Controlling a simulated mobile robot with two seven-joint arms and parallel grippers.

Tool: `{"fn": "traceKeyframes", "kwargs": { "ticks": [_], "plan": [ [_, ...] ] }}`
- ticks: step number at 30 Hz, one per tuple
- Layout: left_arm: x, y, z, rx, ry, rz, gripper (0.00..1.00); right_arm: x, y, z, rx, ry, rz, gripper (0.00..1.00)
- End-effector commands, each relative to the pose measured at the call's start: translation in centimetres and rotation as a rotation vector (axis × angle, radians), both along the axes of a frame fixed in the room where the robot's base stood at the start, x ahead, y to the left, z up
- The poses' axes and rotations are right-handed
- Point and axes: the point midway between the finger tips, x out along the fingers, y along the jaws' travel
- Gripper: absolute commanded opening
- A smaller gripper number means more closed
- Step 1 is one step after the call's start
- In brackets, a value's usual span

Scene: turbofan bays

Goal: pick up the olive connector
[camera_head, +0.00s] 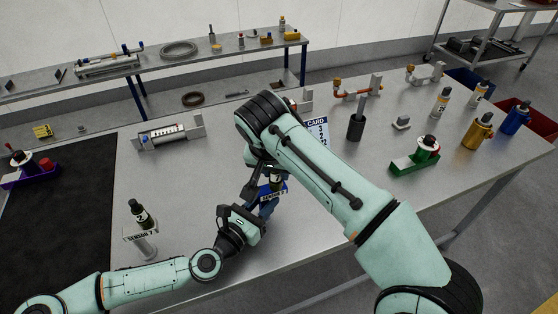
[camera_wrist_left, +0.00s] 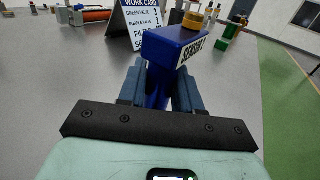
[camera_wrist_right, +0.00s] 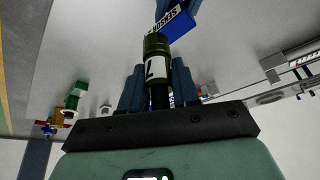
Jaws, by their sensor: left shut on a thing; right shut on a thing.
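The olive connector (camera_wrist_right: 155,50), dark green with a white label and a black lower part, is between the fingers of my right gripper (camera_wrist_right: 160,90), which is shut on it. In the head view my right gripper (camera_head: 272,178) is largely hidden by its own arm. A brass-coloured round part (camera_wrist_left: 194,20) appears at the block's top.
A SENSOR 2 stand (camera_head: 141,233) bearing a dark connector (camera_head: 140,214) stands at left. A work card (camera_head: 318,130) stands behind my grippers. A green valve stand (camera_head: 415,163), a black upright piece (camera_head: 356,125) and several bottles occupy the right.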

Motion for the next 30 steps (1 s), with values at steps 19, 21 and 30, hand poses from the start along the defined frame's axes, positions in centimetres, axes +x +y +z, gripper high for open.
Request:
{"fn": "traceKeyframes", "kwargs": {
  "ticks": [19, 21, 30],
  "plan": [
    [0.0, 0.0, 0.0, 0.0, 0.0, -0.001, 0.0, -13.4, 3.7, 0.0, 0.0, -0.001, 0.002, 0.0],
    [0.0, 0.0, 0.0, 0.0, 0.0, -0.001, 0.0, -13.8, 3.8, 0.0, 0.0, -0.001, 0.0, 0.0],
    [0.0, 0.0, 0.0, 0.0, 0.0, 0.0, 0.0, -14.1, 3.9, 0.0, 0.0, -0.001, 0.0, 0.0]
  ]
}}
